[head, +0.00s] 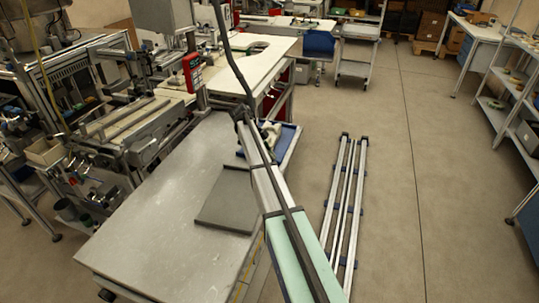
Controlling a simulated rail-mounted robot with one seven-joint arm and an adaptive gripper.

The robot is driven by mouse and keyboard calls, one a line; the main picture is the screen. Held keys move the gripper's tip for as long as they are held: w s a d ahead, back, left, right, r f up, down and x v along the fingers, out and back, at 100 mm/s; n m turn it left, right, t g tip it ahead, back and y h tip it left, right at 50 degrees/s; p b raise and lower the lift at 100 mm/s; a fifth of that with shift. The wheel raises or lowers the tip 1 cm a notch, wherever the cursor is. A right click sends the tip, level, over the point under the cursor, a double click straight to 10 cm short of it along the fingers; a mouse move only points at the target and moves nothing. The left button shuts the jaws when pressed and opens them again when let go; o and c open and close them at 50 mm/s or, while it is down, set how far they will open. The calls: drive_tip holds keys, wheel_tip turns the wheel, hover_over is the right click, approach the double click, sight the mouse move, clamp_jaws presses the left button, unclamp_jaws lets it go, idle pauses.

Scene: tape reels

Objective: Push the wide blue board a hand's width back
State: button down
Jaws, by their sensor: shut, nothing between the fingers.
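A blue board (287,143) with a pale rim lies at the far right end of the long grey table (165,185). My arm crosses in front of it, and a small patch of blue shows on the arm's left side. The board's full outline is hidden. Pale, lumpy shapes (270,132) show at or above the board, too small to identify. My arm reaches up from the bottom of the head view to a dark joint above the table's far part. I cannot make out my gripper or any contact with the board.
A dark grey flat tray or mat (228,205) lies on the table, left of my arm. The table's left and front parts are clear. Machinery (120,110) stands along the left. A white bench (255,60) stands behind. Silver rails (345,190) lie on the floor at right.

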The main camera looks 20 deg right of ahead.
drive_tip(key=shift+s+f, duration=0.1)
drive_tip(key=shift+f, duration=0.25)
drive_tip(key=shift+a, duration=0.15)
drive_tip(key=w+a+b, duration=0.4)
drive_tip(key=w+a, duration=0.3)
drive_tip(key=shift+w+a+f, duration=0.1)
drive_tip(key=shift+w+f, duration=0.05)
drive_tip(key=shift+a, duration=0.1)
drive_tip(key=shift+r, duration=0.25)
drive_tip(key=shift+w+r, duration=0.15)
drive_tip(key=shift+r, duration=0.4)
